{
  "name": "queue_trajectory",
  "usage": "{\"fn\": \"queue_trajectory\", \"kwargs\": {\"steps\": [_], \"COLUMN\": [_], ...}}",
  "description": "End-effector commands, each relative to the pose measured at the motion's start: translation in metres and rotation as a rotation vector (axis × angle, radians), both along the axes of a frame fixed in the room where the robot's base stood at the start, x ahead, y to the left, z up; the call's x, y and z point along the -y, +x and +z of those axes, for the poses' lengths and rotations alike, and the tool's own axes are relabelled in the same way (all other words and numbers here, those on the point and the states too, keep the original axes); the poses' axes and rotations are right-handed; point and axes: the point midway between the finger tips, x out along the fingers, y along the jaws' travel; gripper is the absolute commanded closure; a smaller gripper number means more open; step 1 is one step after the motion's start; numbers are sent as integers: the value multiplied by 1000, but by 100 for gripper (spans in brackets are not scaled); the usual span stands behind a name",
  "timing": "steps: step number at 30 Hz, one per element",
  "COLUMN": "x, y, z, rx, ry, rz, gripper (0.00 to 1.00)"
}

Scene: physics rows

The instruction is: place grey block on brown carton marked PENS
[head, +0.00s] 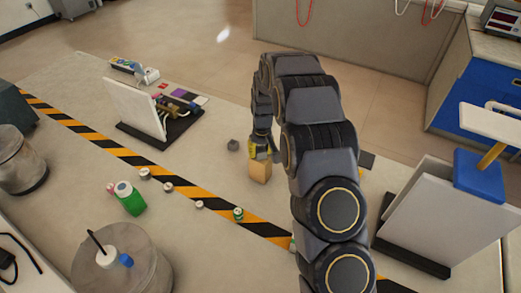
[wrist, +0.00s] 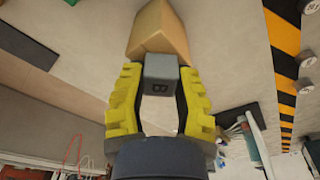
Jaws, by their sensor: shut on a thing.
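My gripper (head: 261,150) has yellow fingers and points down over the brown carton (head: 259,173) on the bench. In the wrist view my gripper (wrist: 160,98) is shut on a grey block (wrist: 160,76) with a dark letter-like mark on its face. The brown carton (wrist: 160,30) shows just beyond the block in that view. I cannot tell whether the block touches the carton's top. No PENS lettering is readable. The held block is hidden by the fingers in the head view.
A white upright panel (head: 135,108) stands at the left, another (head: 425,220) at the right.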

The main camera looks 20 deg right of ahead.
Motion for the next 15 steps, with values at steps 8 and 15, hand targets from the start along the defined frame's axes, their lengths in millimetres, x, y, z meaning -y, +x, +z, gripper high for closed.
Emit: {"fn": "queue_trajectory", "kwargs": {"steps": [8, 15], "x": [0, 0], "y": [1, 1], "z": [-1, -3], "rx": [4, 4], "ry": [0, 0], "rz": [-1, -1], "gripper": [100, 48]}}
